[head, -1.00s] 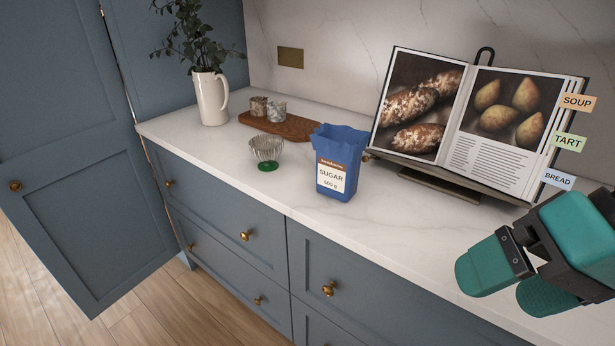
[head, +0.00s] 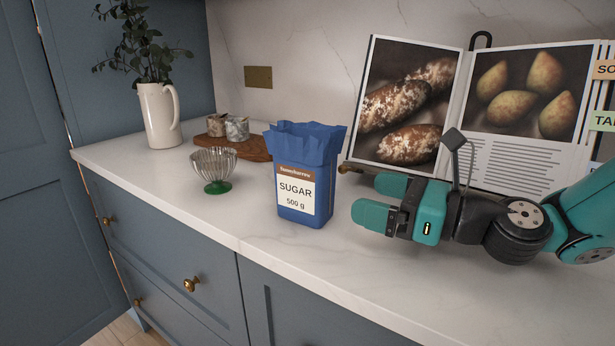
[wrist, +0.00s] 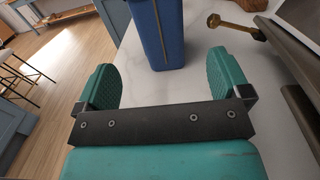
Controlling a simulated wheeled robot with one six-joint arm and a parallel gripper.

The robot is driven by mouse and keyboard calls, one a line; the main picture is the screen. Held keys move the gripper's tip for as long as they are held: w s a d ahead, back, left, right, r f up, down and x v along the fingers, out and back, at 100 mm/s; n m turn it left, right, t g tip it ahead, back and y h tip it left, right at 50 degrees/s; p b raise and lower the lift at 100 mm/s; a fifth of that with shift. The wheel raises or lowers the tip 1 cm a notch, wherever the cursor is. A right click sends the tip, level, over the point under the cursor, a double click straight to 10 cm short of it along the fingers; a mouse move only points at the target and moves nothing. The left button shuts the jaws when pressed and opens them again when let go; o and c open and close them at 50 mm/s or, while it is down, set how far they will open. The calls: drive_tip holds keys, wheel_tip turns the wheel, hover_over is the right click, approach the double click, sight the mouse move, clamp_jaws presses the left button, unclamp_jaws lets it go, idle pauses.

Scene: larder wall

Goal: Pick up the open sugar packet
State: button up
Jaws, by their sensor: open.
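The sugar packet (head: 305,180) is a blue paper bag with a crumpled, open top and a white and brown label reading "SUGAR 500 g". It stands upright on the white countertop. My gripper (head: 378,200) is to the right of the packet, low over the counter, with its teal fingers pointing left toward it. The fingers are open and empty, with a gap between them and the packet. In the wrist view the packet (wrist: 160,35) stands ahead, between the lines of the two open fingers (wrist: 168,80), its top out of frame.
A ribbed glass bowl with a green foot (head: 216,168) stands left of the packet. Behind are a wooden board (head: 255,148) with small stone-like pots (head: 237,128) and a white jug (head: 160,115) with leaves. An open cookbook (head: 450,100) on a stand is close behind my gripper.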

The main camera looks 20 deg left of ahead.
sight(310, 181)
drive_tip(key=x, duration=1.1)
drive_tip(key=shift+w+a+f, duration=0.2)
drive_tip(key=shift+a, duration=0.15)
drive_tip(key=c, duration=1.1)
drive_tip(key=shift+c, duration=0.8)
drive_tip(key=shift+r, duration=0.15)
